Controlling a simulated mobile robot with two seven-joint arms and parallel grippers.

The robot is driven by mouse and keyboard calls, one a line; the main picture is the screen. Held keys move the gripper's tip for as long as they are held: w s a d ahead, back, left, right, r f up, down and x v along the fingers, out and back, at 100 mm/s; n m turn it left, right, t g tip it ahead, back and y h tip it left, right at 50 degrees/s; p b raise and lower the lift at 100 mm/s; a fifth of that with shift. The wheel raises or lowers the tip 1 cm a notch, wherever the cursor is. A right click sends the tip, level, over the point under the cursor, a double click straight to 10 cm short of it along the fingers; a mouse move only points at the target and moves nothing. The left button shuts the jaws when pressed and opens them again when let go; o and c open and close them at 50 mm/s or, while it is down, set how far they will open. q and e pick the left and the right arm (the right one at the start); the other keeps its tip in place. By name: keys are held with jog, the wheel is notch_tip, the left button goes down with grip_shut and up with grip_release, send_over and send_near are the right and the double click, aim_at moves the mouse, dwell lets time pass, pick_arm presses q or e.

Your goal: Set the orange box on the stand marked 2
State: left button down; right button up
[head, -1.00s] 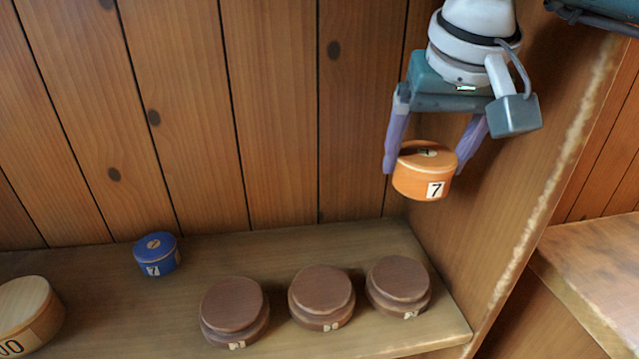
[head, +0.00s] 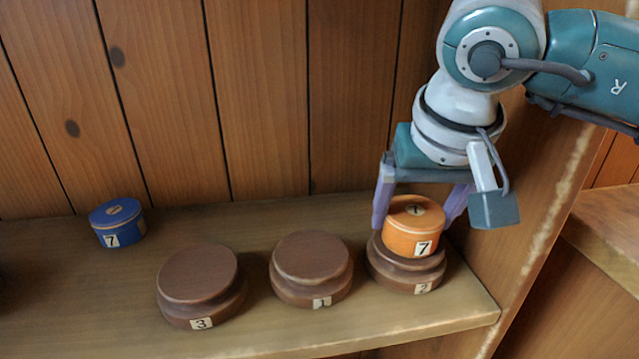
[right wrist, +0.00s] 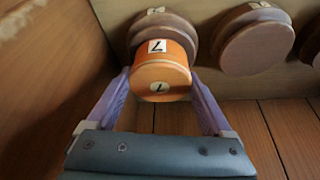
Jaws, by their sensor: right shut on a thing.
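The orange box (head: 412,240), a short round box with a 7 on its side and lid, is upright between the fingers of my right gripper (head: 414,222). That gripper is shut on it from both sides. The brown round stand marked 2 (head: 396,272) is directly under the box, at the right of the row. The box hides most of the stand's top; I cannot tell whether they touch. In the right wrist view the box (right wrist: 160,72) overlaps the stand (right wrist: 192,30). My left gripper is not in view.
The stand marked 1 (head: 311,268) and the stand marked 3 (head: 200,280) are left of stand 2, both empty. A blue round box (head: 117,222) marked 7 is at the back left. A wooden side wall (head: 530,230) rises close to the right of my gripper.

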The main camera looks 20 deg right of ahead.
jog(key=o, duration=0.9)
jog(key=shift+f, duration=0.15)
jog(key=shift+o, duration=1.2)
jog(key=shift+r, duration=0.25)
jog(key=p+v, duration=0.2)
jog(key=v, duration=1)
